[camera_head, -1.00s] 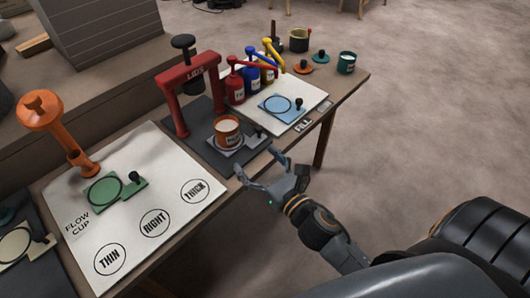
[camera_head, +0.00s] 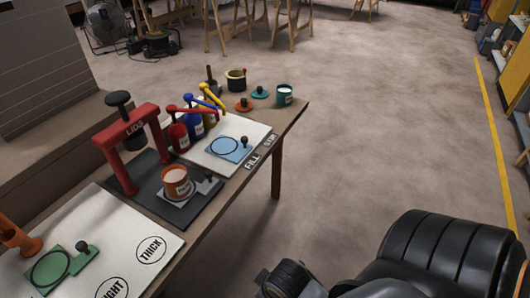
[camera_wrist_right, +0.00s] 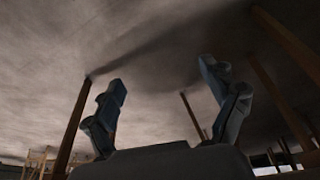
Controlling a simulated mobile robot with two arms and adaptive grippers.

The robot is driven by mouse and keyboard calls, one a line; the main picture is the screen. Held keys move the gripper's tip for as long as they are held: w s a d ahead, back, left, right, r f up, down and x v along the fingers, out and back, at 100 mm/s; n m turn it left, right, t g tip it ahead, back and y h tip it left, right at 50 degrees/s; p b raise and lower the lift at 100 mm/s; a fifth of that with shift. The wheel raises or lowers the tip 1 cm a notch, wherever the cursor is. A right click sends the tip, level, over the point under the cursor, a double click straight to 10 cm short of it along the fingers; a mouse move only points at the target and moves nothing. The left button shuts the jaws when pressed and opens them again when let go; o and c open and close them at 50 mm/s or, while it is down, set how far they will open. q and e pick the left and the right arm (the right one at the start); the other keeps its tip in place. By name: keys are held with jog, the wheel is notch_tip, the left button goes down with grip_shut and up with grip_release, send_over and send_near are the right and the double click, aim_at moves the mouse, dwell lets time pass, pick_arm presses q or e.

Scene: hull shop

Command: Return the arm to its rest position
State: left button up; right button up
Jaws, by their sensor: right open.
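My right arm shows at the lower right of the head view, drawn back from the workbench (camera_head: 205,228). Its gripper is outside the head view. In the right wrist view my right gripper (camera_wrist_right: 165,105) has its two fingers wide apart with nothing between them. Behind the fingers are dark legs and a grey surface. My left gripper is in neither view.
On the bench are a green plate (camera_head: 48,268) on a white flow-cup board, red, blue and yellow pump bottles (camera_head: 192,125), a blue plate (camera_head: 226,147) and a teal cup (camera_head: 284,95). Open floor (camera_head: 370,130) lies right of the bench. Wooden trestles (camera_head: 250,25) stand behind.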

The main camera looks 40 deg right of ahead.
dwell(0.6)
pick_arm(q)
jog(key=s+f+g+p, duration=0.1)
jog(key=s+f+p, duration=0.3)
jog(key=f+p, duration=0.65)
pick_arm(e)
jog(key=s+f+g, duration=0.1)
jog(key=s+f, duration=0.3)
jog(key=f, duration=0.6)
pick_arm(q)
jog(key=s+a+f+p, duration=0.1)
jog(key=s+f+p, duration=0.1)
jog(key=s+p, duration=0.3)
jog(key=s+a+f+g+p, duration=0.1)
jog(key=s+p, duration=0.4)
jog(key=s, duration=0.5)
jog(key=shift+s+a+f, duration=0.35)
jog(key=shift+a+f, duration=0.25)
pick_arm(e)
jog(key=s+d+f, duration=0.1)
jog(key=s+f, duration=0.1)
jog(key=s, duration=0.6)
jog(key=s+d+f+g, duration=0.1)
jog(key=s+d+f, duration=0.1)
jog(key=s, duration=0.6)
jog(key=shift+f, duration=0.4)
